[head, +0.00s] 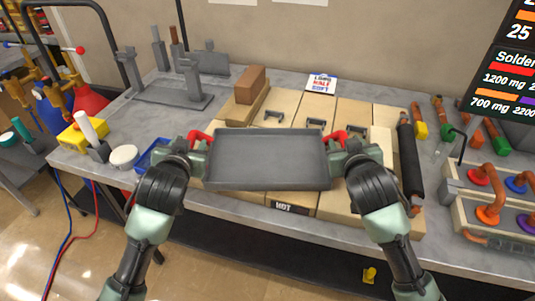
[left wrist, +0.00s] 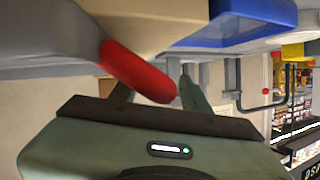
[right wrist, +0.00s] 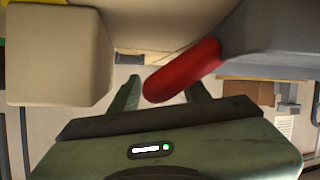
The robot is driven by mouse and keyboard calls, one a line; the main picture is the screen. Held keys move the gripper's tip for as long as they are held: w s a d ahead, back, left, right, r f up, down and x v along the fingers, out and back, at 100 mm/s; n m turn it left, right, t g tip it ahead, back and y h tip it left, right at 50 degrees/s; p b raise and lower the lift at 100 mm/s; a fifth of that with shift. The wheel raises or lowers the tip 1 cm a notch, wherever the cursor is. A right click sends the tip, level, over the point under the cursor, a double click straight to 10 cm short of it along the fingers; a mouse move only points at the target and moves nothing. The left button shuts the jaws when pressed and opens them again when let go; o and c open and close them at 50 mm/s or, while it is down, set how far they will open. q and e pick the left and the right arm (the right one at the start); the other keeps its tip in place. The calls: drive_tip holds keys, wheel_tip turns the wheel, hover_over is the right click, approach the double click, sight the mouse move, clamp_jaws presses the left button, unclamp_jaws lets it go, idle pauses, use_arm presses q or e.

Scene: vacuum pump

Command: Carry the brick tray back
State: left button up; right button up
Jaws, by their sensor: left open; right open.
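The grey tray (head: 268,160) is in front of me in the head view, at the front of the bench over the beige blocks. It looks empty. It has a red handle at each end. My left gripper (head: 196,148) is at its left end; in the left wrist view the red left handle (left wrist: 138,72) lies between the open fingers (left wrist: 155,90). My right gripper (head: 340,148) is at its right end; in the right wrist view the red right handle (right wrist: 182,72) lies between the open fingers (right wrist: 165,92). A brown brick (head: 250,84) lies on the blocks behind the tray.
Beige blocks (head: 290,104) with dark handles cover the bench middle. A black roller (head: 410,155) lies to their right, and a copper pipe rack (head: 490,205) stands further right. A blue bin (head: 152,156) and white puck (head: 124,157) are on the left. Tools stand behind.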

use_arm(q)
drive_tip(key=shift+c, duration=0.4)
use_arm(e)
drive_tip(key=shift+c, duration=0.4)
use_arm(q)
clamp_jaws()
use_arm(e)
clamp_jaws()
use_arm(q)
drive_tip(key=shift+s+f, duration=0.1)
drive_tip(key=shift+f, duration=0.1)
use_arm(e)
drive_tip(key=shift+d, duration=0.1)
use_arm(q)
drive_tip(key=shift+r, duration=0.25)
use_arm(e)
drive_tip(key=shift+r, duration=0.15)
